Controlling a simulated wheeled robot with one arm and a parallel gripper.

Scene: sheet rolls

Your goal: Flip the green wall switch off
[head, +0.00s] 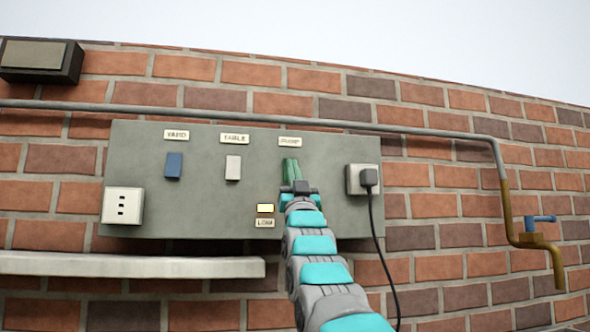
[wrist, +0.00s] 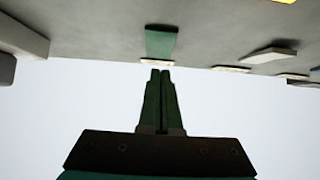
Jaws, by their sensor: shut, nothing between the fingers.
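The green wall switch (wrist: 161,42) sits on the grey panel in the wrist view, with a pale label strip beside it. My gripper (wrist: 160,72) has slim green fingers, pressed together with nothing between them. In the wrist picture its tips end just below the label and in line with the switch; whether they touch anything cannot be told. In the head view my gripper (head: 290,164) reaches up to the panel under the right-hand label (head: 296,142). There its green fingers cover or blend with the switch, so the switch's tilt is unclear.
The grey panel (head: 200,215) also holds a blue switch (head: 173,166), a white switch (head: 233,168), a lit yellow indicator (head: 265,208), a left socket (head: 122,206) and a plugged socket (head: 357,179) with a hanging cord. A pipe (head: 420,131) runs above; a ledge (head: 130,266) juts out below.

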